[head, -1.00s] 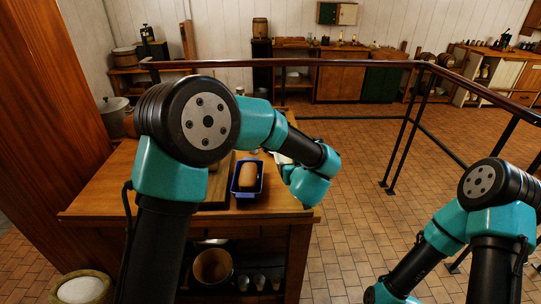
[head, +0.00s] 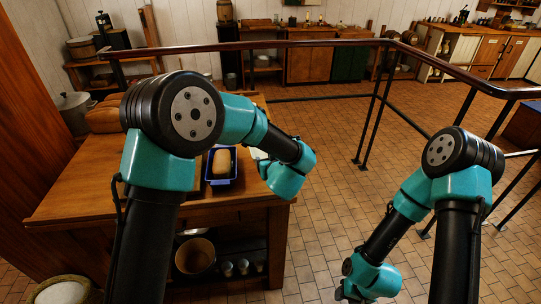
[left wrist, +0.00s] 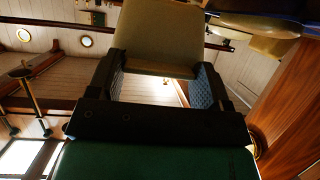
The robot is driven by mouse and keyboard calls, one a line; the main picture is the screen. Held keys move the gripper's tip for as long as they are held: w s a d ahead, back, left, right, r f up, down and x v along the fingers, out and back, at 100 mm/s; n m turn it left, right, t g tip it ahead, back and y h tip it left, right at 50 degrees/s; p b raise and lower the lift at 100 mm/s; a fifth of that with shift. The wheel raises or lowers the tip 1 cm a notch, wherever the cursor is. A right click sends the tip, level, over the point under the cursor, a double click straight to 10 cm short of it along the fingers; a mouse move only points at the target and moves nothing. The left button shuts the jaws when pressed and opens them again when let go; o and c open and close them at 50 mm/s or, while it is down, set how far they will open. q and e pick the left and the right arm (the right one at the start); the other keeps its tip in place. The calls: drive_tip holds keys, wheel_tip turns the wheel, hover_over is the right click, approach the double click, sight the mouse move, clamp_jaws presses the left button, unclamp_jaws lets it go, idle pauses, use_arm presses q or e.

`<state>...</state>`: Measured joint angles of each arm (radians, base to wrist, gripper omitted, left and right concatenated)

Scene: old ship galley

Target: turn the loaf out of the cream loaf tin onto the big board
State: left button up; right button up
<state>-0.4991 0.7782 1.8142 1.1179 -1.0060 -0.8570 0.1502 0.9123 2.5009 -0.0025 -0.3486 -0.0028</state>
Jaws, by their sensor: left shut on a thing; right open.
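A cream-coloured thing (left wrist: 158,38), seemingly the cream loaf tin, fills the jaws of my left gripper (left wrist: 158,64) in the left wrist view. Both pads press its sides; I cannot tell whether a loaf is in it. In the head view my left arm (head: 287,182) reaches over the table and hides this gripper. A pale shape (head: 258,154) shows beside its wrist, too little to name. A dark board (head: 196,184), perhaps the big board, lies mostly hidden behind the arm. My right gripper (head: 346,292) hangs low at the bottom, right of the table, open and away from it.
A blue tin (head: 222,182) with a brown loaf (head: 221,162) stands on the wooden table (head: 75,190), close to my left arm. A grey pot (head: 74,112) stands beyond the table's left side. A railing (head: 375,110) runs behind. The tiled floor right of the table is clear.

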use_arm(q)
drive_tip(key=shift+f, duration=2.05)
